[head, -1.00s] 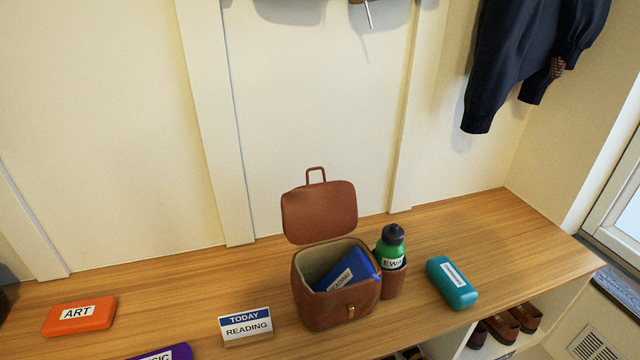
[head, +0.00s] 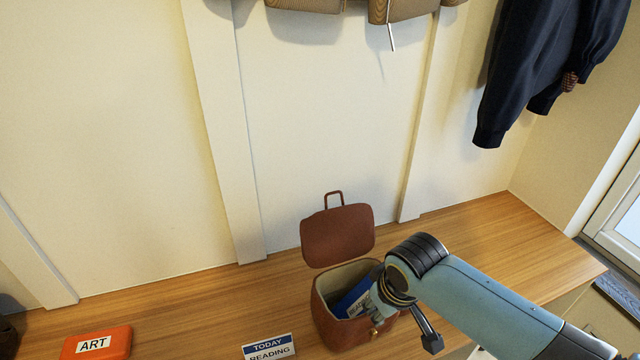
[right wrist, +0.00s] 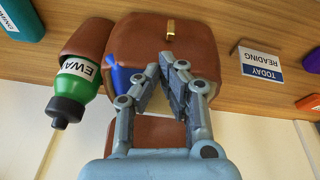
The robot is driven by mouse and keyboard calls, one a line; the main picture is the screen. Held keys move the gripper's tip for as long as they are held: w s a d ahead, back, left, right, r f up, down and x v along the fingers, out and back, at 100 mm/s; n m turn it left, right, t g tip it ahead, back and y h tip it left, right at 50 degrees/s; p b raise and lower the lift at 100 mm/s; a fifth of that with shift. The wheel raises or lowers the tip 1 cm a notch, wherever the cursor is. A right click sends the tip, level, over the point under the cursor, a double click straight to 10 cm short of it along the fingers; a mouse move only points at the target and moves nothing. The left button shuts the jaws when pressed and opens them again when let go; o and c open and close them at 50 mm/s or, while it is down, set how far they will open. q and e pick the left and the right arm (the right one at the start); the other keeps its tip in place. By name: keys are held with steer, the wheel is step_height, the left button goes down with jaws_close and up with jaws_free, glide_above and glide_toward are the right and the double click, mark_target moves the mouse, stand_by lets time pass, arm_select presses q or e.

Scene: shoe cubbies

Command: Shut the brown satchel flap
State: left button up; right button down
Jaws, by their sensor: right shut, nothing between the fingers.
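The brown satchel (head: 328,318) stands upright on the wooden bench with its flap (head: 338,236) raised behind its open mouth. A blue case (head: 352,297) sits inside, partly hidden. My right gripper (head: 372,306) is over the satchel's front right part, its fingers shut and empty. In the right wrist view, the fingertips (right wrist: 165,66) are over the satchel's mouth, close to its front wall (right wrist: 140,42); I cannot tell whether they touch. The flap shows beyond and partly behind the fingers (right wrist: 150,130). A brass clasp (right wrist: 170,28) is on the front. My left gripper is not in view.
A green bottle (right wrist: 75,92) labelled EWA is in the satchel's side pocket. A TODAY READING sign (head: 268,347) stands left of the satchel, with an orange ART case (head: 95,343) further left. A teal case (right wrist: 22,18) lies beyond the bottle. The wall is close behind the flap.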

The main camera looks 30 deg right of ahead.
step_height(320, 180, up, 10)
steer(key=m+t+p, duration=0.1)
glide_above(351, 224)
steer(key=s+a, duration=0.4)
steer(key=w+d+r+m+p, duration=0.1)
steer(key=w+d+r, duration=0.1)
steer(key=w+r, duration=0.9)
arm_select(q)
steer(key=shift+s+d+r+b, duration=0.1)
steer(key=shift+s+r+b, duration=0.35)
steer(key=shift+b, duration=0.3)
arm_select(e)
step_height(351, 224, down, 7)
steer(key=t, duration=0.1)
steer(key=shift+s+d+r, duration=0.15)
steer(key=shift+s, duration=0.3)
